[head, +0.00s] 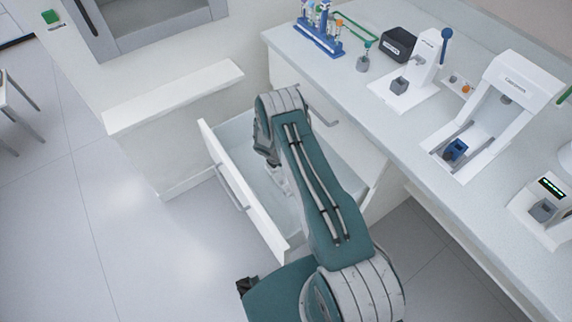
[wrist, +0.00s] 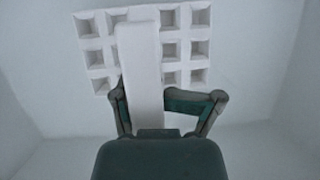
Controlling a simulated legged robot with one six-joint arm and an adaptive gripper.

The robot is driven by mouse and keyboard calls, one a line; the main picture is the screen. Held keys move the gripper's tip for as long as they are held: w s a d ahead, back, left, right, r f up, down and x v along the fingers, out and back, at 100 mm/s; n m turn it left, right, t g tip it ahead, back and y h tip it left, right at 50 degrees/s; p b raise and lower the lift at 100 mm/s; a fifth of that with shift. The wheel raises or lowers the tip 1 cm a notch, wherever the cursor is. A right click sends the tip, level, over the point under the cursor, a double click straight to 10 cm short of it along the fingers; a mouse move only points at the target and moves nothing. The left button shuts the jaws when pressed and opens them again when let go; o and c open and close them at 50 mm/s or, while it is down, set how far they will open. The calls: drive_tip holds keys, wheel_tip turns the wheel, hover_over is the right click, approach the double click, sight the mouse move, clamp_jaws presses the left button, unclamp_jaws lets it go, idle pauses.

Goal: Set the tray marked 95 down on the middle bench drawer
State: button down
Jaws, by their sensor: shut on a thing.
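A white tray with rows of square pockets (wrist: 106,40) shows in the wrist view, with an upright white bar (wrist: 140,55) in front of its middle. My gripper (wrist: 142,100) is shut on this bar, one finger on each side. No number can be read on the tray. In the head view an open white drawer (head: 232,178) extends from under the bench, and my arm reaches down into it. My arm hides much of the drawer's inside, the gripper and most of the tray. Whether the tray touches the drawer floor cannot be told.
The bench top (head: 345,95) carries a blue tube rack (head: 320,38), a black box (head: 398,44) and several white instruments, including a larger one (head: 495,115). A white ledge (head: 172,95) stands left of the drawer.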

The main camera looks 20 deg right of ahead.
drive_tip(key=shift+f, duration=0.3)
idle(0.4)
unclamp_jaws()
idle(0.6)
drive_tip(key=v, duration=1.2)
idle(0.8)
